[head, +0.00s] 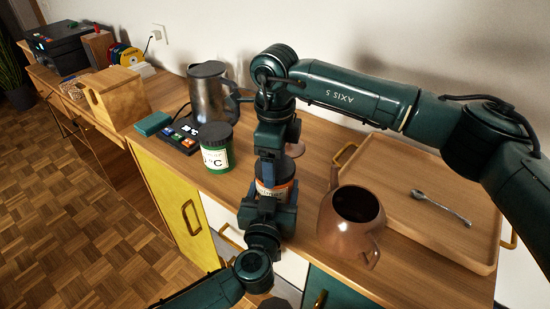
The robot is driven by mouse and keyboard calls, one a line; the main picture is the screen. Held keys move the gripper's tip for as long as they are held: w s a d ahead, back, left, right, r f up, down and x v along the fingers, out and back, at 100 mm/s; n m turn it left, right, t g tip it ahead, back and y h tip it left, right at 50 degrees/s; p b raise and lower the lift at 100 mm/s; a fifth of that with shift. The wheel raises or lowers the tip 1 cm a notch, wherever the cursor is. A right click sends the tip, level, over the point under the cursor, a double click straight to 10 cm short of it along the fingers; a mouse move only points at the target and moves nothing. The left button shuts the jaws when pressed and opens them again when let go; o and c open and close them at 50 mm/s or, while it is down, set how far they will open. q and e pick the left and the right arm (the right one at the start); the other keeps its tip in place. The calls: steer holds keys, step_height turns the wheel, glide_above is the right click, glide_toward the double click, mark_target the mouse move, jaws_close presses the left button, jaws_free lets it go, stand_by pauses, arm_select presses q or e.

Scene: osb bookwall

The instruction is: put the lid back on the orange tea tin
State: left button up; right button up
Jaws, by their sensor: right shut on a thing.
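The orange tea tin (276,190) stands upright near the counter's front edge, with a pale label band, partly covered by my grippers. My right gripper (269,168) points down right over the tin's top. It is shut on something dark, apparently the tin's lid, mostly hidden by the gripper. Whether that lid touches the rim cannot be told. My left gripper (268,208) comes from the front, low at the tin. Its fingers overlap the tin in the picture, and whether they close on it is unclear.
A green tin (217,158) with a dark lid and a metal kettle (208,92) stand left. A brown lidless teapot (348,220) stands close at right, before a wooden tray (440,180) with a spoon (440,206). A pinkish-brown disc (296,149) shows behind my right gripper.

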steer(key=shift+c, duration=0.7)
steer(key=o, duration=1.2)
steer(key=shift+c, duration=0.2)
step_height(320, 180, up, 12)
arm_select(q)
steer(key=o, duration=2)
steer(key=shift+c, duration=0.2)
arm_select(e)
steer(key=shift+r, duration=0.1)
